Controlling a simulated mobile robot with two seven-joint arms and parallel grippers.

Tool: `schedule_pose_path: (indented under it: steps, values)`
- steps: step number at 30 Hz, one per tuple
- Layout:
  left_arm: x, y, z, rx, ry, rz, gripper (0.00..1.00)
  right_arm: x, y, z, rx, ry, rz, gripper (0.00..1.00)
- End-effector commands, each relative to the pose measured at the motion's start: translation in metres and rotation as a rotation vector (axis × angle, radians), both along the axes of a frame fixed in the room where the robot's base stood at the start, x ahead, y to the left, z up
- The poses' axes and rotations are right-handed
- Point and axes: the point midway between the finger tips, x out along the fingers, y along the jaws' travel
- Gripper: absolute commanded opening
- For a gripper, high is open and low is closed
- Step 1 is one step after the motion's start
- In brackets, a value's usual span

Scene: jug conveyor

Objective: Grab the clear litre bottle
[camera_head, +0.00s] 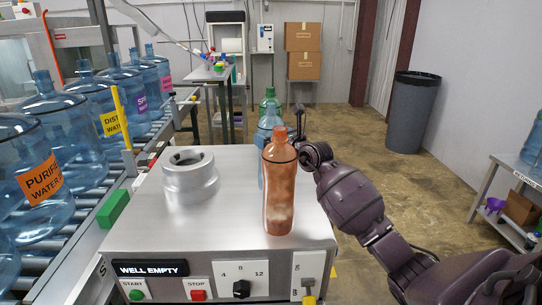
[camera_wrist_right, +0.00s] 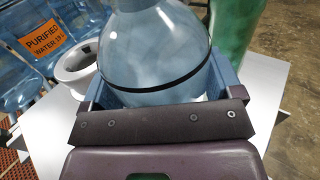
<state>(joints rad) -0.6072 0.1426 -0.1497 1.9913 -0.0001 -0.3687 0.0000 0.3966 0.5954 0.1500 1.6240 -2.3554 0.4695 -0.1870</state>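The clear litre bottle (camera_head: 268,124) is pale blue and see-through. In the head view it stands upright behind a brown bottle (camera_head: 280,190), which hides most of it. In the right wrist view the clear bottle (camera_wrist_right: 155,50) fills the space in front of the palm, with a dark band around its shoulder. My right gripper (camera_head: 298,135) reaches in from the right at its height. In the wrist view the fingers of this gripper (camera_wrist_right: 160,85) lie on both sides of the bottle, close to its walls. Whether they press on it is unclear. My left gripper is out of view.
A green bottle (camera_head: 270,96) stands just behind; it also shows in the wrist view (camera_wrist_right: 238,30). The brown bottle stands close in front. A metal ring-shaped fixture (camera_head: 190,178) is on the steel machine top (camera_head: 225,228). Large blue jugs (camera_head: 75,130) line the conveyor at left.

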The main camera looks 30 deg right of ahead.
Motion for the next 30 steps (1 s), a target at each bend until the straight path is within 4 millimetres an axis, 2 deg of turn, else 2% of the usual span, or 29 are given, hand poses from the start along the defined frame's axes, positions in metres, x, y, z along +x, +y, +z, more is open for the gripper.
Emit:
schedule_pose_path:
  steps: [1,2,9,17,20,26,30]
  values:
    - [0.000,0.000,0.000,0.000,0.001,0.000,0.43,0.000,0.000,0.000,0.000,0.000,0.000,0.77]
    - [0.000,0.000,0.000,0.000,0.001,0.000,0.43,0.000,0.000,0.000,0.000,0.000,0.000,0.72]
    - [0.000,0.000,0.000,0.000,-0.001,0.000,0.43,0.000,0.000,0.000,0.001,0.001,0.000,0.36]
    - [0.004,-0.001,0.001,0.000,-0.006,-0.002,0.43,0.000,0.000,0.002,0.000,-0.002,0.000,0.35]
    - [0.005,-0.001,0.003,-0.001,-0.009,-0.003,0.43,0.000,0.000,0.009,0.000,-0.003,0.001,0.35]
    - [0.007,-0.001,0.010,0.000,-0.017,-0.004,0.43,0.000,0.001,0.043,0.000,-0.008,0.001,0.35]
    - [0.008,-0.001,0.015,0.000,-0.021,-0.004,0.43,0.000,0.000,0.079,-0.001,-0.008,0.001,0.35]
